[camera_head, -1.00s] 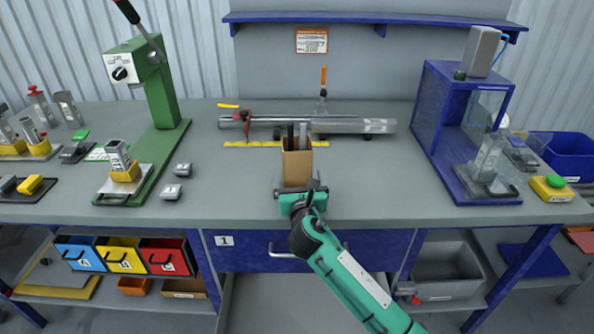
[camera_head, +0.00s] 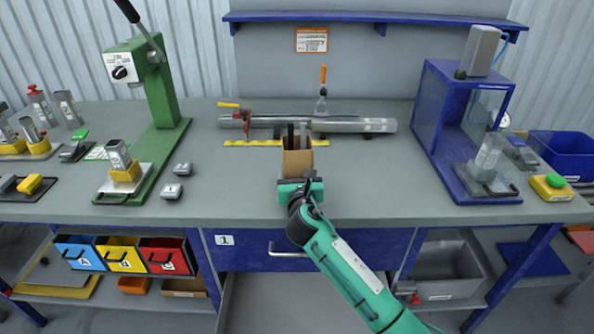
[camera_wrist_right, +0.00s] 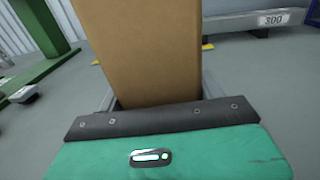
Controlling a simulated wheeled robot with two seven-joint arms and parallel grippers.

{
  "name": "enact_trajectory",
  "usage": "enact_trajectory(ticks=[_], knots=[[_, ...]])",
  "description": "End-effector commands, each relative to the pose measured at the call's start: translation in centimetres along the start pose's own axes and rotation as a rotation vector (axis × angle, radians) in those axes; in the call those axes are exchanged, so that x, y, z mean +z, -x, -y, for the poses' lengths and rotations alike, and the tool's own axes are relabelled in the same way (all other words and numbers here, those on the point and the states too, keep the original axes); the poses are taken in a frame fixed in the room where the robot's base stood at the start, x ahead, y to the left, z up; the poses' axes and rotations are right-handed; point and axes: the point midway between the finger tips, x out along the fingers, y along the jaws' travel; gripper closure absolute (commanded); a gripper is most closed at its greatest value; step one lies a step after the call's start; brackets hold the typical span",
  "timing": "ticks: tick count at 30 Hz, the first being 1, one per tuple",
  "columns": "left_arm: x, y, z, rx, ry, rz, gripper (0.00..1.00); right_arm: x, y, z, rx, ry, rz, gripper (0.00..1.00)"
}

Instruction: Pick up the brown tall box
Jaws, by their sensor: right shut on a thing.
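The brown tall box (camera_head: 297,162) stands upright near the middle of the workbench, with dark and grey tool-like items sticking out of its open top. My right gripper (camera_head: 299,178) is at the box's near side, shut on it. In the right wrist view the box (camera_wrist_right: 143,50) fills the upper middle, and its lower part sits between the grey fingers. The fingertips are hidden behind the box. I cannot tell whether the box's base touches the bench. My left gripper is in neither view.
A green press (camera_head: 160,95) stands to the left, with two small grey blocks nearby. A blue frame (camera_head: 436,125) stands to the right.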

Motion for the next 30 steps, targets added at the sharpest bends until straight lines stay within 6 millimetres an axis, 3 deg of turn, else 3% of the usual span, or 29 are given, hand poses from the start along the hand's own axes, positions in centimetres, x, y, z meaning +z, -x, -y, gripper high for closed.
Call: enact_trajectory(ticks=[5,11,24,30], knots=[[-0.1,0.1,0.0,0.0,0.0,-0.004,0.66,0.7,0.0,0.0,0.0,-0.001,0.002,0.55],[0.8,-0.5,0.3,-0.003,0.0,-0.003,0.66,3.4,0.0,0.0,0.001,0.0,0.005,0.55],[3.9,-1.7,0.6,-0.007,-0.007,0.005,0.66,15.4,0.0,0.0,0.0,0.001,0.006,0.55],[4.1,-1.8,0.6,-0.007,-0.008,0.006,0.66,18.7,0.0,0.0,0.0,0.0,0.003,0.55]])
